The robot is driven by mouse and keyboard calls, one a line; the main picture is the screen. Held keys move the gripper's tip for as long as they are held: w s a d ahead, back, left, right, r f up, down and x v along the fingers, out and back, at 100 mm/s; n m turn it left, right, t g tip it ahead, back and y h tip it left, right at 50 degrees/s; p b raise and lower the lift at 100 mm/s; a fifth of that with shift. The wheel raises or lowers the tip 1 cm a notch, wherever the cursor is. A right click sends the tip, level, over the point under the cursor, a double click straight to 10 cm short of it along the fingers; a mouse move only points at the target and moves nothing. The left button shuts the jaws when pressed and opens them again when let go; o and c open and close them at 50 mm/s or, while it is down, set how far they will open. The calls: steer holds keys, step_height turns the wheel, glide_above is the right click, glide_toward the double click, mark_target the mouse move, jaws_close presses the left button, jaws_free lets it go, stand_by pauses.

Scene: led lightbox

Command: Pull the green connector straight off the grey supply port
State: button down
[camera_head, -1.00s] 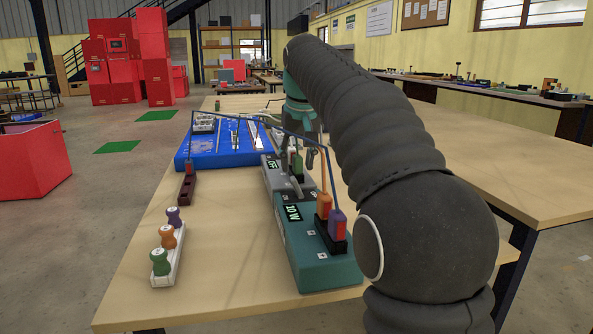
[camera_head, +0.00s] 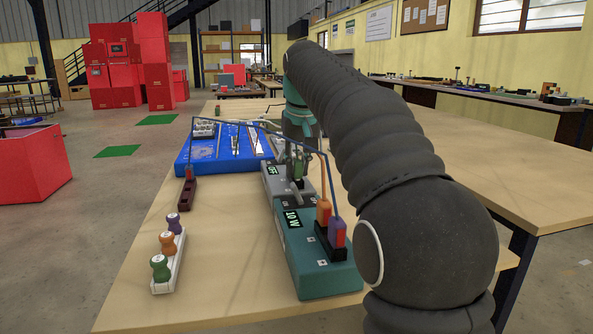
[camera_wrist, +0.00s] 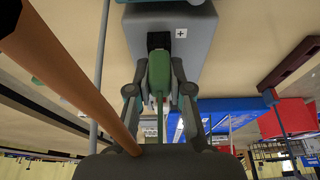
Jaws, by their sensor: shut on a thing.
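The green connector (camera_wrist: 159,72) sits between the fingers of my gripper (camera_wrist: 160,76) in the wrist view, and the gripper is shut on it. Its far end meets a black socket (camera_wrist: 158,41) on the grey supply box (camera_wrist: 195,38). I see no clear gap there. In the head view the grey supply box (camera_head: 272,190) bears an OFF label, and my gripper (camera_head: 299,160) is over its far part. The connector shows there only as a small green patch, partly hidden by the fingers.
Loose cables arch over the boxes; an orange one crosses close in the wrist view (camera_wrist: 70,75). A blue tray (camera_head: 225,150) lies behind left. A white peg rack (camera_head: 168,270) stands front left.

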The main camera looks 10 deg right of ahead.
mark_target(297, 160)
steer(key=shift+r+p, duration=0.8)
steer(key=shift+r, duration=0.1)
steer(key=shift+r, duration=2.9)
